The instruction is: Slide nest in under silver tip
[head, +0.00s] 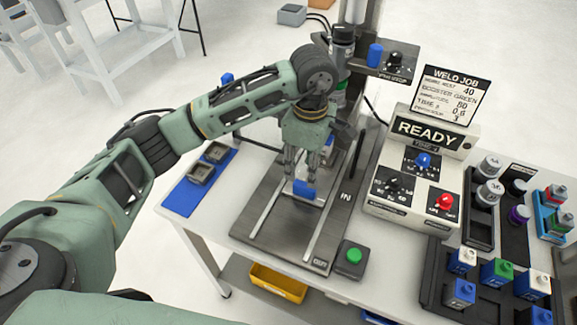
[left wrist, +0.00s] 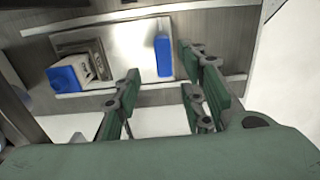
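The nest is a dark square fixture (left wrist: 98,52) on a silver sliding plate (left wrist: 133,38) between two pale rails. A white block with a blue part (left wrist: 68,76) sits at the nest in the left wrist view. The plate has an upright blue handle (left wrist: 163,55), which shows in the head view (head: 304,188) too. My left gripper (head: 301,176) points down just above the handle. My arm hides most of the nest in the head view. I cannot make out the silver tip. My right gripper is not in view.
The slide base (head: 278,247) is marked IN toward the back and OUT at the front. A green button box (head: 353,258) stands at its front right, and the READY control box (head: 428,150) behind. A blue mat (head: 184,198) with grey trays lies left. Colored blocks fill racks at right.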

